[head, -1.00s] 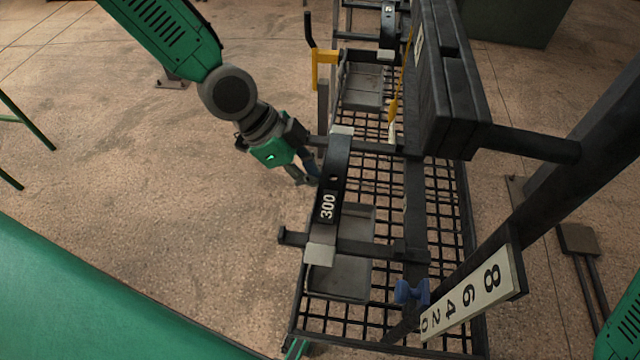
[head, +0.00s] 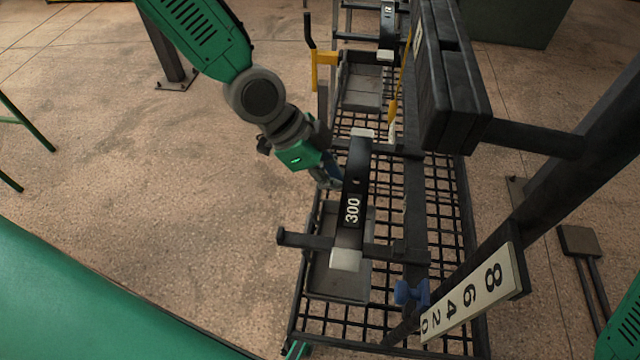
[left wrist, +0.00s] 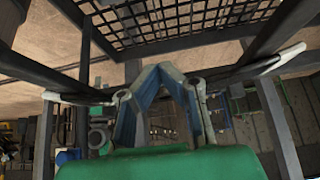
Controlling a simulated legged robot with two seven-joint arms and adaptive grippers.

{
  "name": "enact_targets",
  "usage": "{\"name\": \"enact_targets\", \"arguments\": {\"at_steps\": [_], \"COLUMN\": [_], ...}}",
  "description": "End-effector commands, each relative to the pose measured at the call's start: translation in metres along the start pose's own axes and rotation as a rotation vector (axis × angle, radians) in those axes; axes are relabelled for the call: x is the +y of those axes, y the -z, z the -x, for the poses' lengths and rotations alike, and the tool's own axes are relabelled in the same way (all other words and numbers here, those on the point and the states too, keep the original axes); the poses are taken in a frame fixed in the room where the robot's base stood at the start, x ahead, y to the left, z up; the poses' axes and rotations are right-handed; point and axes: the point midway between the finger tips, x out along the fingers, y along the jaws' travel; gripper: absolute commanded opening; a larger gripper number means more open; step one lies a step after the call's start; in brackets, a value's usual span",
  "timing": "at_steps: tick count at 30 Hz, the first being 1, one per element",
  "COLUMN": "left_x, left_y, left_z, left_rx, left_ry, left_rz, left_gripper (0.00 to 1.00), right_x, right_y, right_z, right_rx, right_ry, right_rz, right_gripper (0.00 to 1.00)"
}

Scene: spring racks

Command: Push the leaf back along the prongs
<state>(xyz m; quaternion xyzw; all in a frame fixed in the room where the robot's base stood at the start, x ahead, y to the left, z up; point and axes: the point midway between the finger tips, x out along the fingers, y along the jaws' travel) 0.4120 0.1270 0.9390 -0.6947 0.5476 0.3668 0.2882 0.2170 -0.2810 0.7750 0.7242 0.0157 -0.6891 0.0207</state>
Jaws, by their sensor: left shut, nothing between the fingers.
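The leaf is a dark, curved bar marked 300 (head: 355,180) with pale pads at both ends. It lies across two dark prongs; the nearer prong (head: 290,237) ends in a small upturned tip at its left. My left gripper (head: 333,182) is at the leaf's left side, near its middle, and appears to touch it. Its fingertips are partly hidden by the leaf. In the left wrist view the shut blue-grey fingers (left wrist: 160,72) come together, with pale-tipped dark ends, apparently the leaf's, on both sides. My right gripper is out of view.
A grey tray (head: 345,285) lies under the leaf, over a black mesh shelf (head: 440,215). A blue knob (head: 411,292) and a number plate (head: 475,292) are at the right. A yellow bracket (head: 318,70) and black blocks (head: 450,90) stand farther back.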

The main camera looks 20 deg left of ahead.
Motion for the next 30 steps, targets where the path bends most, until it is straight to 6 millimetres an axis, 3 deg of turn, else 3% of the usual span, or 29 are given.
{"name": "enact_targets", "arguments": {"at_steps": [30], "left_x": [0.000], "left_y": [0.035], "left_z": [-0.023], "left_rx": [0.001], "left_ry": [0.000], "left_rz": [-0.003], "left_gripper": [0.00], "right_x": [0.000], "right_y": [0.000], "right_z": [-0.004], "right_rx": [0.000], "right_ry": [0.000], "right_rz": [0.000], "right_gripper": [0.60]}}
